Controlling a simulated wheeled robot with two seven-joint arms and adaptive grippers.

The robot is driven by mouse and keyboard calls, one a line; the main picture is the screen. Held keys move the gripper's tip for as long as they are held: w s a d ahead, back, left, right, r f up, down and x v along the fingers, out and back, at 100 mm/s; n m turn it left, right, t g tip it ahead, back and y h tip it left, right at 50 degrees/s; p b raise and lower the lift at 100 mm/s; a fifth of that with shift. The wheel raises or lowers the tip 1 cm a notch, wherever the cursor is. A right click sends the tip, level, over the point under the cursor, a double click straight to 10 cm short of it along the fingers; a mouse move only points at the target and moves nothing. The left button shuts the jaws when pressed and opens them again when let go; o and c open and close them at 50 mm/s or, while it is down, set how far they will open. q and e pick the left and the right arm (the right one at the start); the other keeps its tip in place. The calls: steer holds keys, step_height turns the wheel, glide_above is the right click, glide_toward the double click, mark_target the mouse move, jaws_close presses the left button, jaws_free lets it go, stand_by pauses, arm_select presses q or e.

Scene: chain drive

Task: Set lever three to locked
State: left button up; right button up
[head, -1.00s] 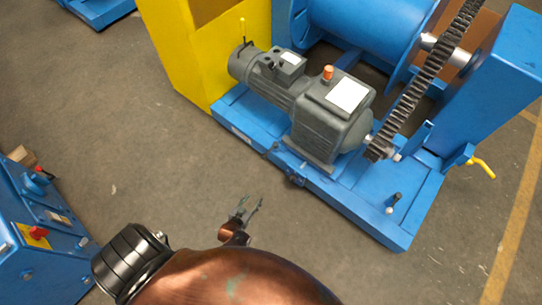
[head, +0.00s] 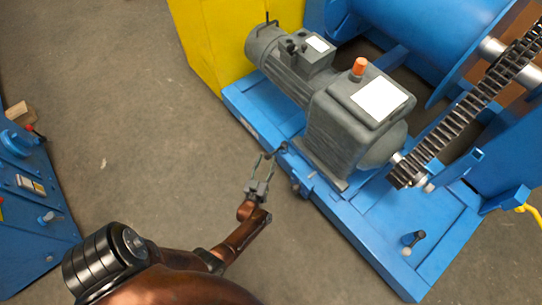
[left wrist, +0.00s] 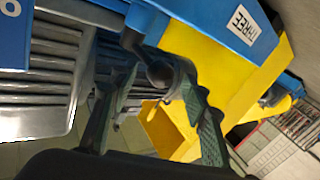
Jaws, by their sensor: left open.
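Lever three is the short dark lever with a round knob (left wrist: 160,72) in the left wrist view, beside a white plate reading THREE (left wrist: 252,25). In the head view its dark knob (head: 283,147) shows at the front edge of the blue base (head: 345,215), below the grey motor. My left gripper (head: 265,166) is open, with its fingertips just short of the knob in the head view. In the left wrist view its two fingers (left wrist: 158,88) stand either side of the knob; I cannot tell whether they touch it. My right gripper is not in view.
A grey gearmotor (head: 350,115) stands on the base, with a chain (head: 470,105) at its right. Another small lever (head: 412,240) is on the base's right part. A yellow housing (head: 215,45) stands behind. A blue control box (head: 35,225) is at left. The floor between is clear.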

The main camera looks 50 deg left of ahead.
arm_select(q)
steer(key=shift+b+x, duration=0.35)
steer(key=shift+x, duration=0.9)
steer(key=shift+c, duration=0.4)
jaws_close()
steer(key=shift+s+a, duration=0.1)
